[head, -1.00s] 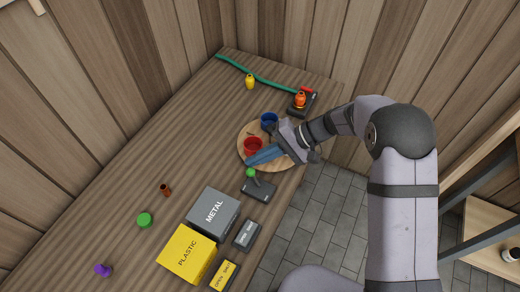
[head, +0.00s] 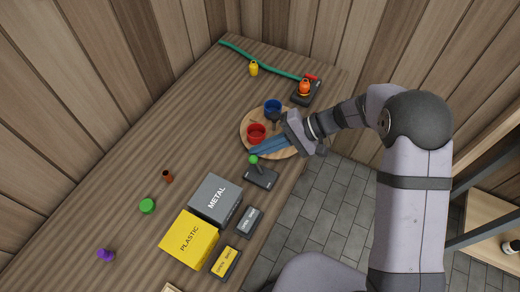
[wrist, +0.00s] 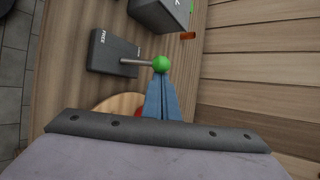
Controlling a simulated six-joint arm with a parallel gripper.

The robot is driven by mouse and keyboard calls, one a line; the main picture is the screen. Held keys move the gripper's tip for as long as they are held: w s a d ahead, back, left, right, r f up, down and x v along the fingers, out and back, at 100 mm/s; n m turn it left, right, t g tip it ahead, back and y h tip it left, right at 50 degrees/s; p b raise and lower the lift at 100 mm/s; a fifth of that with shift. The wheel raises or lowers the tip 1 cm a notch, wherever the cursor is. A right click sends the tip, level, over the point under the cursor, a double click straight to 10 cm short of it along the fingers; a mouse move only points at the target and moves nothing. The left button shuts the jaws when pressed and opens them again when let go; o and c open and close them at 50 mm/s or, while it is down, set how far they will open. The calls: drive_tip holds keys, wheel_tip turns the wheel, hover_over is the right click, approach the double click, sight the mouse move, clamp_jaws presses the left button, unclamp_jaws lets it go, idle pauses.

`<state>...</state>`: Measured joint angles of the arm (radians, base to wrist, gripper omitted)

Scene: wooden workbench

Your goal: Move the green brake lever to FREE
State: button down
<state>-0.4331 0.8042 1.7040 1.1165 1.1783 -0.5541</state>
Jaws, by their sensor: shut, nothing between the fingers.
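The green brake lever is a metal rod with a green ball knob (wrist: 161,64) on a dark base (wrist: 112,54). In the wrist view the base bears the word FREE at its left end, and the rod leans right, away from that end. In the head view the knob (head: 253,160) stands at the upper left of its base (head: 262,178). My gripper (head: 252,152) is shut and empty, its blue fingers beside the knob. In the wrist view the fingertips (wrist: 162,80) appear at the knob's lower edge; I cannot tell whether they touch it.
A round wooden board (head: 289,149) with a red cup (head: 256,132) and a blue cup (head: 272,106) lies beneath and beside my gripper. A grey METAL box (head: 216,201) and yellow PLASTIC box (head: 188,238) stand nearby.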

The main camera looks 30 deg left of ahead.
sight(272, 156)
drive_tip(key=shift+d+y+b, duration=0.3)
drive_tip(key=shift+y+b, duration=0.2)
drive_tip(key=shift+b, duration=0.55)
drive_tip(key=shift+d+f+b, duration=0.1)
drive_tip(key=shift+b, duration=0.25)
drive_tip(key=b, duration=0.2)
drive_tip(key=d+y+b, duration=0.1)
drive_tip(key=shift+f+n+b, duration=0.25)
drive_tip(key=shift+n+b, duration=0.1)
drive_tip(key=shift+n, duration=0.05)
drive_tip(key=d+g+y+b, duration=0.1)
drive_tip(key=y+b, duration=0.1)
drive_tip(key=b, duration=0.1)
drive_tip(key=shift+n, duration=0.3)
drive_tip(key=shift+d+r+y+b, duration=0.15)
drive_tip(key=shift+d+y+b, duration=0.3)
drive_tip(key=shift+b, duration=0.7)
drive_tip(key=shift+d, duration=0.2)
drive_tip(key=shift+r, duration=0.25)
